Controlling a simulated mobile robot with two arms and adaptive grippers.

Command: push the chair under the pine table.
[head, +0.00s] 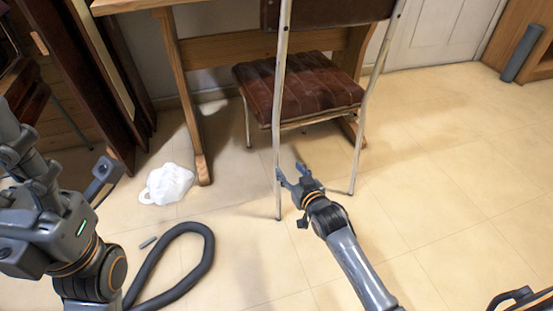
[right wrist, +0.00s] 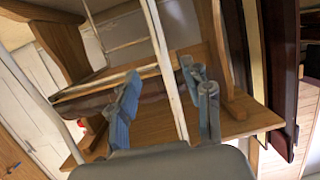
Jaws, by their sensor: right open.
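The chair (head: 298,88) has a brown leather seat and pale metal legs. In the head view it stands upright with its backrest toward me, its seat between the legs of the pine table (head: 178,85). The tabletop is mostly cut off at the top. My right gripper (head: 293,176) is open, low beside the chair's near left leg. In the right wrist view a chair leg (right wrist: 165,70) shows between the spread fingers (right wrist: 165,102); I cannot tell if they touch it. My left arm is at the left edge; its finger state is unclear.
A white crumpled bag (head: 167,184) lies on the floor left of the chair. A black hose (head: 205,235) curls in front of it. Dark framed panels (head: 100,70) lean at the left. A grey cylinder (head: 522,52) stands at the far right. The tiled floor at right is clear.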

